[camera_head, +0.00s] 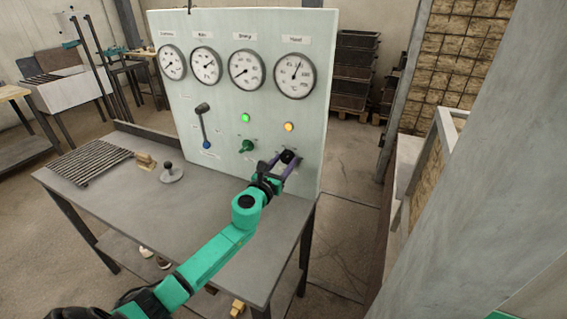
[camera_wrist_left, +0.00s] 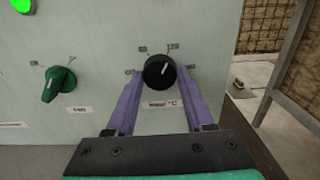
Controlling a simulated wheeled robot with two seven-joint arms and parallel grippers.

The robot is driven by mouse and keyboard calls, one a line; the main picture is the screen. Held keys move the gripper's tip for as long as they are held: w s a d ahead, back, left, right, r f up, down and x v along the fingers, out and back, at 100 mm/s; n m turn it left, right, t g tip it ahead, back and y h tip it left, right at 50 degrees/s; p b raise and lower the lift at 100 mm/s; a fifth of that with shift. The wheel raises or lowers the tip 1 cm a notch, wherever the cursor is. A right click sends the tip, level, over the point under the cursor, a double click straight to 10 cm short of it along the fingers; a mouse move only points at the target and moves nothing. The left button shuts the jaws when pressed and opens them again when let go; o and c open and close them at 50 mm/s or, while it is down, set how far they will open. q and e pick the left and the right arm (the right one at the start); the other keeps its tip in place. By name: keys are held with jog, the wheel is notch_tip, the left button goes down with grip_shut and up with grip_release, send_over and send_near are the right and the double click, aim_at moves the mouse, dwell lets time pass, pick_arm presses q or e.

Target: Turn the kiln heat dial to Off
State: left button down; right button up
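The heat dial is a black round knob (camera_wrist_left: 159,72) with a white pointer line, on the pale panel (camera_head: 232,110) at the lower right. In the wrist view its pointer points up and slightly right; small labels surround it, too small to read fully. It also shows in the head view (camera_head: 287,156). My left gripper (camera_wrist_left: 158,80) is open, with its purple fingers on either side of the knob; whether they touch it I cannot tell. It also shows in the head view (camera_head: 284,162). My right gripper is not in view.
A green knob (camera_wrist_left: 59,84) sits left of the dial. Above are a green light (camera_head: 245,118), an amber light (camera_head: 289,127) and several gauges. A lever (camera_head: 203,122) is on the panel's left. The grey table (camera_head: 150,205) holds a rack and small items.

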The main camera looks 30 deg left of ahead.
pick_arm(q)
jog(key=shift+n, duration=0.5)
jog(key=n, duration=0.4)
jog(key=shift+d+n+b, duration=0.1)
jog(key=shift+n+b, duration=0.2)
jog(key=shift+n, duration=0.1)
jog(key=n, duration=1.2)
jog(key=shift+r+n+p, duration=0.15)
jog(key=shift+n+p, duration=0.15)
jog(key=n+p, duration=0.1)
jog(key=n, duration=0.4)
jog(key=shift+n, duration=0.3)
jog(key=shift+c, duration=1.4)
grip_release()
